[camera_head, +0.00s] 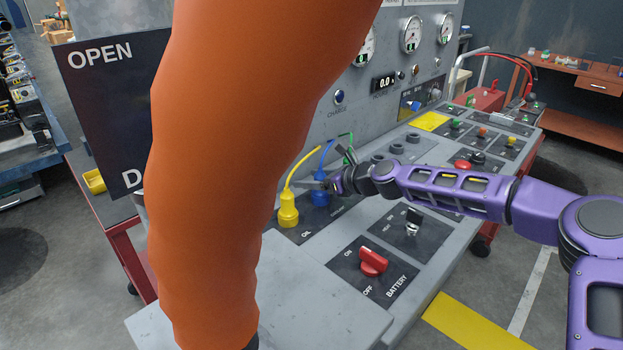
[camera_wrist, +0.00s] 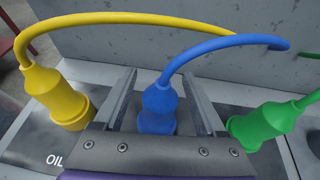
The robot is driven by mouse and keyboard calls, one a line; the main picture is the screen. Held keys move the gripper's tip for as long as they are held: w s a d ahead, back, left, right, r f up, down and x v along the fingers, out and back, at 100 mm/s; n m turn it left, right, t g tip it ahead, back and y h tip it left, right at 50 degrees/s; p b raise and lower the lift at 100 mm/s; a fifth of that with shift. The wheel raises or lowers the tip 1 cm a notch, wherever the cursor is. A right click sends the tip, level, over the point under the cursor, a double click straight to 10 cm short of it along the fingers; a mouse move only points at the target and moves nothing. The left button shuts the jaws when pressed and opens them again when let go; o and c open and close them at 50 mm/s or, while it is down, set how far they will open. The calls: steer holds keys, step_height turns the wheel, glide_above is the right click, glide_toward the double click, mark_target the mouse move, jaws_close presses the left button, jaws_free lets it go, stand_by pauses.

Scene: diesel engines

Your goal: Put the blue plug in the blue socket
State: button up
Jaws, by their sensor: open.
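The blue plug (camera_wrist: 158,108) stands upright at the console, with a blue cable (camera_wrist: 225,42) arching from its top. It also shows in the head view (camera_head: 319,196), just right of the yellow plug (camera_head: 288,212). My gripper (camera_head: 327,185) is open, with one finger on each side of the blue plug in the wrist view (camera_wrist: 159,88). A gap shows beside the plug, so the fingers do not look closed on it. The plug's lower end is hidden by my gripper's body. I see no separate blue socket and cannot tell how the plug is seated.
In the wrist view, the yellow plug (camera_wrist: 60,98) stands close on the left and the green plug (camera_wrist: 265,124) close on the right. The console's grey back wall (camera_head: 345,120) rises behind. A red battery switch (camera_head: 373,262) is nearer. A large orange shape (camera_head: 235,150) blocks much of the head view.

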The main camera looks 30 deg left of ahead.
steer(key=shift+d, duration=0.1)
steer(key=p+v, duration=0.1)
steer(key=v, duration=1.6)
steer(key=shift+s+d, duration=0.1)
